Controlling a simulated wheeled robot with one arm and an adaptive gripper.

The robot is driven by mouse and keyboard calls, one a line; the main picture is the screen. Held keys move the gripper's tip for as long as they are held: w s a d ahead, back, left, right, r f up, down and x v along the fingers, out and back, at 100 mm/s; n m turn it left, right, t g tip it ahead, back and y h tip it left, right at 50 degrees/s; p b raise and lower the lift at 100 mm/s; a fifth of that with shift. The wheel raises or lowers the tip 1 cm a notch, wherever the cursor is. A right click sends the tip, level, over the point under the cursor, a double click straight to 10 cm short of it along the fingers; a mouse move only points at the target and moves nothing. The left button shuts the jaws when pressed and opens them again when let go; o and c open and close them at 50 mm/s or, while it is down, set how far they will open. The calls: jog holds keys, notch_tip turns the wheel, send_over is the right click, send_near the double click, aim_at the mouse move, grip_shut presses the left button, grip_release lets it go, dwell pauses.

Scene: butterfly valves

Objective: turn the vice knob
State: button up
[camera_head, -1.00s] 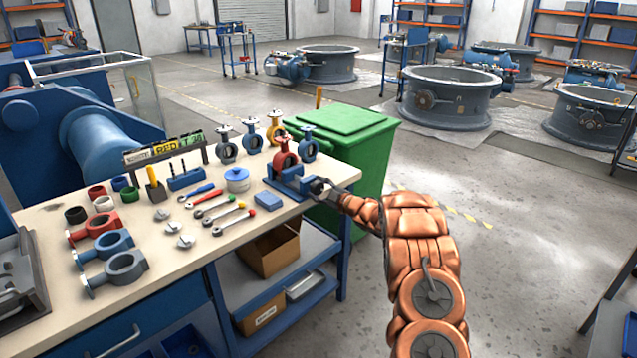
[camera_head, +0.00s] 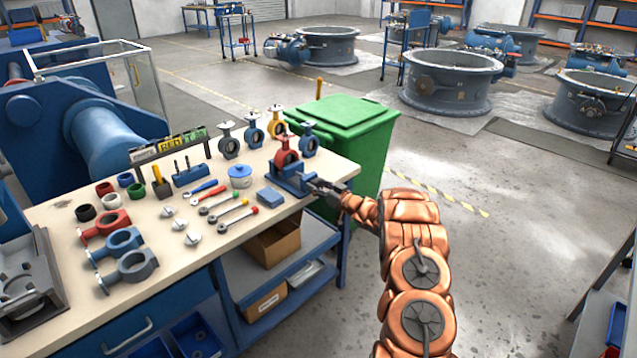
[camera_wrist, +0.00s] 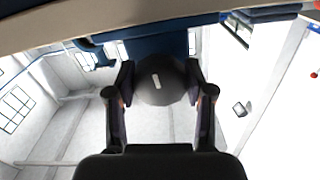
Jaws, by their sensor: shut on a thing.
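The blue vice (camera_head: 296,180) stands at the right end of the bench, with a red butterfly valve (camera_head: 286,152) in it. My gripper (camera_head: 320,188) reaches its right side from the right; the knob is too small to make out there. In the wrist view the dark round knob (camera_wrist: 158,88) fills the space between the two fingers of my gripper (camera_wrist: 160,78). The fingers are shut on its left and right sides. A short pale mark on the knob's face stands almost upright, slightly tilted. The blue vice body (camera_wrist: 150,45) shows behind it.
The bench (camera_head: 75,205) holds tools, rings, small valves and a blue-lidded pot (camera_head: 239,175). A green bin (camera_head: 355,135) stands close behind my gripper. Open floor lies to the right, with large grey valves (camera_head: 452,85) farther off.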

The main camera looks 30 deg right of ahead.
jog(key=m+p, duration=0.2)
jog(key=m, duration=0.3)
jog(key=shift+m, duration=0.3)
dwell(0.4)
jog(key=o, duration=1.2)
jog(key=shift+c, duration=0.2)
jog(key=shift+s, duration=0.15)
jog(key=v, duration=1.1)
jog(key=shift+s, duration=0.35)
jog(key=shift+d, duration=0.15)
